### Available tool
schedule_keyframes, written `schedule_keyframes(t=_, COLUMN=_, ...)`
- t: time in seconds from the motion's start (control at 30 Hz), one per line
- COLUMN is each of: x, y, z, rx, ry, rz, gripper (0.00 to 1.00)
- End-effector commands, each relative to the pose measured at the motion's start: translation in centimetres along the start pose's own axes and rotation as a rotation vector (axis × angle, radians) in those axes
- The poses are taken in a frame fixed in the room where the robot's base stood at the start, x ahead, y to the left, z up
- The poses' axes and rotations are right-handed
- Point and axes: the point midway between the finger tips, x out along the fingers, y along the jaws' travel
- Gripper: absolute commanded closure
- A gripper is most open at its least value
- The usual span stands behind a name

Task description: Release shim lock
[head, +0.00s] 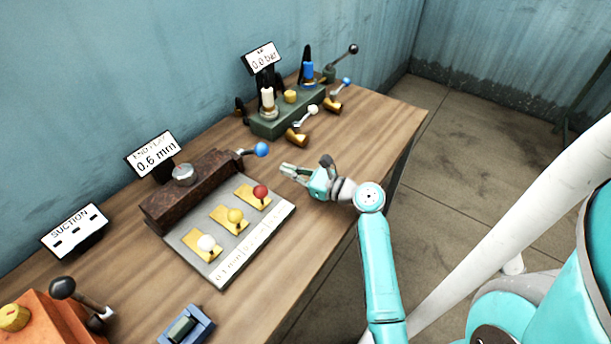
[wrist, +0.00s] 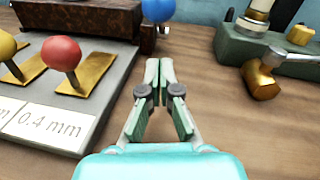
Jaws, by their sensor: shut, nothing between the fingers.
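A rust-brown block (head: 200,188) stands on the bench behind a grey shim plate (head: 222,283). A lever with a blue ball knob (head: 261,149) sticks out of the block's right end; which part is the shim lock is not labelled. The plate carries white (head: 206,243), yellow (head: 235,215) and red (head: 260,191) knobs on brass shims. My gripper (head: 284,168) is shut and empty over the bench, right of the red knob and nearer than the blue knob. In the wrist view the blue knob (wrist: 158,9) lies beyond the fingertips (wrist: 159,72), apart from them.
A display (head: 153,156) behind the block reads 0.6 mm. A green manifold (head: 290,112) with brass valves (head: 297,137) stands at the back right. An orange box (head: 50,318) and a blue item (head: 187,326) lie front left. Bare bench surrounds my gripper.

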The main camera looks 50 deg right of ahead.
Motion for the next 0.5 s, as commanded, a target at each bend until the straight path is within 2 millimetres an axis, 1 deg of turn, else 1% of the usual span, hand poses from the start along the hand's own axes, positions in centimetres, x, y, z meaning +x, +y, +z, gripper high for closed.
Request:
schedule_keyframes(t=0.03, x=1.0, y=0.1, z=0.1, rx=-0.001, ry=-0.002, rz=0.003, gripper=1.00)
schedule_keyframes(t=0.1, x=1.6, y=0.1, z=1.1, rx=-0.004, ry=-0.002, rz=0.003, gripper=1.00)
schedule_keyframes(t=0.2, x=2.5, y=0.0, z=1.9, rx=-0.003, ry=-0.002, rz=0.000, gripper=1.00)
schedule_keyframes(t=0.3, x=3.0, y=0.0, z=2.5, rx=-0.002, ry=-0.002, rz=0.001, gripper=1.00)
schedule_keyframes(t=0.5, x=3.4, y=0.0, z=2.9, rx=-0.001, ry=-0.001, rz=-0.001, gripper=1.00)
